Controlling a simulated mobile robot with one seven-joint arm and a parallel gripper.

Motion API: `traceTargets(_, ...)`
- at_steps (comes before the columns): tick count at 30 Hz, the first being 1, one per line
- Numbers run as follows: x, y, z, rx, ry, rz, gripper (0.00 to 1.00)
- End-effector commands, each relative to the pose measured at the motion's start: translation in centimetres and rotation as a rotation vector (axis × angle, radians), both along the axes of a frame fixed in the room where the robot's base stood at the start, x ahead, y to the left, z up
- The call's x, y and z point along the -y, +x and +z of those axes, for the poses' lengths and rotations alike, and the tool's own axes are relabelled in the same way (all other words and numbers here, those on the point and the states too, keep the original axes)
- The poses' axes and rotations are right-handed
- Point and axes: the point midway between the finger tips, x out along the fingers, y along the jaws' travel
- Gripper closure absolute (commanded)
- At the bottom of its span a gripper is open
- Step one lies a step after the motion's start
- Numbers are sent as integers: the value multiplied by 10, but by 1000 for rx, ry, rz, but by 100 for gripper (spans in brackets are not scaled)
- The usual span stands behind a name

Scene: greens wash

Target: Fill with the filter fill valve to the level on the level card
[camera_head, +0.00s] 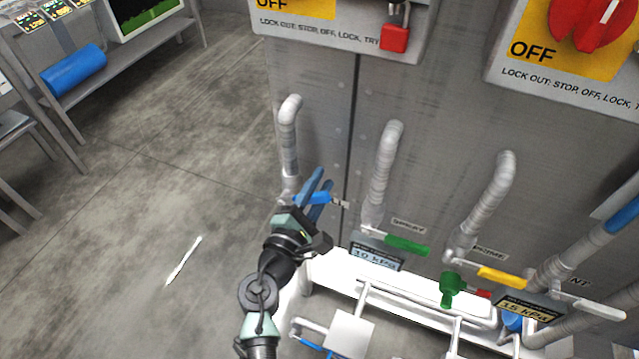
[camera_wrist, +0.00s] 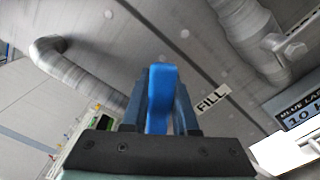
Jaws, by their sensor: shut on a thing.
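My gripper (camera_head: 316,194) is at the leftmost pipe of the grey cabinet, with its blue fingers around a blue lever handle (camera_head: 312,198). In the wrist view the blue handle (camera_wrist: 161,98) stands between the two fingers, and the gripper (camera_wrist: 160,100) is shut on it. A FILL label (camera_wrist: 213,100) is just right of the handle, so this is the fill valve. Its valve body is mostly hidden by the gripper. Display plates reading 10 kPa (camera_head: 376,257) and 15 kPa (camera_head: 530,308) are on the panel. I cannot make out a level card.
To the right are a green handle (camera_head: 407,244), a yellow handle (camera_head: 502,277) and a white handle (camera_head: 599,308). A green valve (camera_head: 452,289) sits on white piping below. Lockout switch plates (camera_head: 340,28) are above. Open floor (camera_head: 190,190) lies left, with a white stick (camera_head: 184,260).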

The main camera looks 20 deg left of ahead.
Motion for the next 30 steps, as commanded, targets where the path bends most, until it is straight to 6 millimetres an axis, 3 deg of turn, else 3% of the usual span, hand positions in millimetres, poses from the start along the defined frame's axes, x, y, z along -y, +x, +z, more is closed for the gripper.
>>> traceTargets(16, 2, -1, -8, 1, 50, 2, 100)
traceTargets(30, 12, -1, -35, 13, 374, 1, 100)
